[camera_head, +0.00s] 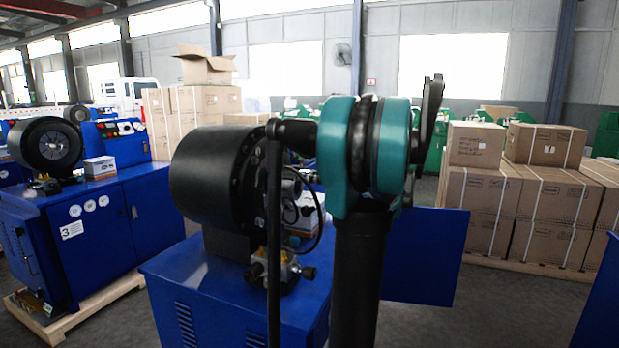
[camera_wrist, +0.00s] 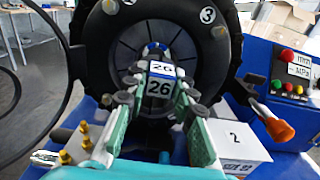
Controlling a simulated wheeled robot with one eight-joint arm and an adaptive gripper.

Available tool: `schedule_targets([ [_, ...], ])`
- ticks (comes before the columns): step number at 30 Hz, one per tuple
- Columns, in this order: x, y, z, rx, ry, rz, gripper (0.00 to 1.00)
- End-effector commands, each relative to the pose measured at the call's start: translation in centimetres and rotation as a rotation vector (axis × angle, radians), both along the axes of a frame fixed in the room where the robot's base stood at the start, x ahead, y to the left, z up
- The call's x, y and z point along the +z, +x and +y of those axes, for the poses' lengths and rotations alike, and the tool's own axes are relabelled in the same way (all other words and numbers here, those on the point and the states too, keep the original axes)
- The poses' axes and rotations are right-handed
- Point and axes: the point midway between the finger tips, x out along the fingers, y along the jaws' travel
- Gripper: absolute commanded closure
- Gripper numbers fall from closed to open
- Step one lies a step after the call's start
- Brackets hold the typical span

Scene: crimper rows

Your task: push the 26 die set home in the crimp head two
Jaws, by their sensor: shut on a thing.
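The 26 die set (camera_wrist: 160,87), with white labels reading 26, is between the fingertips of my gripper (camera_wrist: 162,97) in the wrist view. The gripper is shut on it. The black round crimp head (camera_wrist: 103,62) is directly behind the die set, which lines up with the middle of its face. I cannot tell how deep the die set sits, as the die set and fingers cover the head's centre. In the head view, the black crimp head (camera_head: 208,182) stands on a blue machine. My arm hides the gripper and die set there.
A control panel (camera_wrist: 292,75) is at the right, brass fittings (camera_wrist: 80,138) at the left. Another machine, marked 3 (camera_head: 75,228), and stacked cartons (camera_head: 490,208) stand apart.

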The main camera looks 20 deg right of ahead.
Motion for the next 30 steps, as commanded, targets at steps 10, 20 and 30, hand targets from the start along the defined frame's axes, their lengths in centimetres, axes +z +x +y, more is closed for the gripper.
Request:
schedule_targets([
  [10, 0.1, 1.6, 1.6, 0.002, 0.002, -0.002, 1.0],
  [20, 0.1, 3.2, 3.2, 0.001, 0.002, -0.002, 1.0],
  [30, 0.1, 3.9, 3.9, 0.0, 0.003, -0.001, 1.0],
])
